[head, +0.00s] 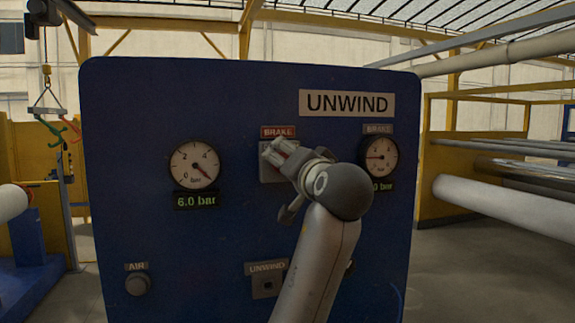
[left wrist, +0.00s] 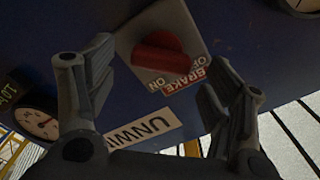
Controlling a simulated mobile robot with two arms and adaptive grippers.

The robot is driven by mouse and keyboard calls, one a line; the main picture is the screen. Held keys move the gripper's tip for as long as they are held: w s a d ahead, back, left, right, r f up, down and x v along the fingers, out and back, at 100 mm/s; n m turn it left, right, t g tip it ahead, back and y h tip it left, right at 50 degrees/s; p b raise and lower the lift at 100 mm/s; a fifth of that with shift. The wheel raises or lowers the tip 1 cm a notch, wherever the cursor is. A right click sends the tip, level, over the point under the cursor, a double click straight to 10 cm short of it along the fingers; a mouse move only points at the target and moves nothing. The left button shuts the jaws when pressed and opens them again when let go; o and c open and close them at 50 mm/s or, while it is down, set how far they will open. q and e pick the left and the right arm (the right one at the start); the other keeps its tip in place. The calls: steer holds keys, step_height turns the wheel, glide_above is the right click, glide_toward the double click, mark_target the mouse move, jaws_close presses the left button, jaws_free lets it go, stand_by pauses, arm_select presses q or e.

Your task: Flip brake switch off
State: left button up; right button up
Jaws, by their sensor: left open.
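The brake switch is a red knob (left wrist: 160,55) on a grey plate (left wrist: 182,20) on the blue panel, with a red BRAKE label and OFF and ON marks beside it in the left wrist view. In the head view the BRAKE label (head: 278,132) and part of the grey plate (head: 266,172) show, but my gripper covers the knob. My left gripper (head: 277,156) is open in front of the switch. In the left wrist view its fingers stand on either side of the knob, apart from it. My right gripper is not in view.
The blue panel (head: 130,220) carries a 6.0 bar gauge (head: 194,164), a brake gauge (head: 379,157) partly behind my wrist, an UNWIND sign (head: 346,103), an AIR button (head: 138,284) and a lower UNWIND switch (head: 266,286). White rollers (head: 500,208) lie to the right.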

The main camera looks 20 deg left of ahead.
arm_select(q)
steer(key=v, duration=0.9)
steer(key=shift+s+d, duration=0.2)
steer(key=shift+d, duration=0.05)
